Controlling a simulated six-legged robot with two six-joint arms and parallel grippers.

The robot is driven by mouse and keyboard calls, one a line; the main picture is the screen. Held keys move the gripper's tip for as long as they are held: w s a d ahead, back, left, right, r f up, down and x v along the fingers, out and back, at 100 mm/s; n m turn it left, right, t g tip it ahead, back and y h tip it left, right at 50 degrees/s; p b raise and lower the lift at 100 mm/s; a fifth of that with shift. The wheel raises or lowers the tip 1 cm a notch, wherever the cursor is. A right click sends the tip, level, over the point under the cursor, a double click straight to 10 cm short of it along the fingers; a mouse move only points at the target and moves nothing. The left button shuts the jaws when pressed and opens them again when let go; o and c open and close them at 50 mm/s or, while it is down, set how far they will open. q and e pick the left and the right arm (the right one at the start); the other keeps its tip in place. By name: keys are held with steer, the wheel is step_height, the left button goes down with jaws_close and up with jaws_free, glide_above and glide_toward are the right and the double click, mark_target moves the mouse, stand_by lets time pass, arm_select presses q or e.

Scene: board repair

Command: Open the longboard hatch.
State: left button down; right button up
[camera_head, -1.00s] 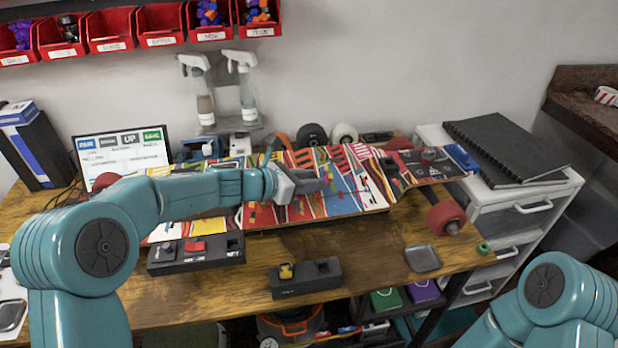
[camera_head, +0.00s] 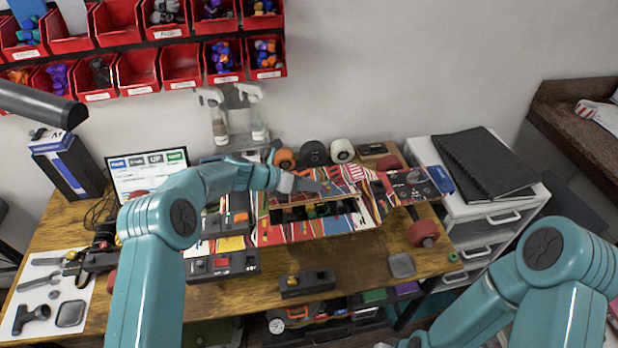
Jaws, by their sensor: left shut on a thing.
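The longboard (camera_head: 372,216) lies on the wooden workbench, its deck covered in a colourful striped pattern. A long dark compartment (camera_head: 345,207) is uncovered in the middle of the deck, with small green and other coloured parts inside. The hatch (camera_head: 345,182) is raised along the compartment's far side; its exact angle is hard to tell. My left gripper (camera_head: 308,185) reaches in from the left above the compartment and is shut on the hatch's edge. My right arm shows at the lower right, but its gripper is out of view.
A black box (camera_head: 308,283) and a grey tray (camera_head: 402,265) lie in front of the board. Loose wheels (camera_head: 315,153) and spray bottles (camera_head: 219,127) stand behind it. Red bins (camera_head: 181,67) hang on the wall. A white drawer unit (camera_head: 487,215) stands at the right.

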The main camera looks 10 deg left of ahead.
steer(key=shift+r+p, duration=0.5)
steer(key=shift+r, duration=0.25)
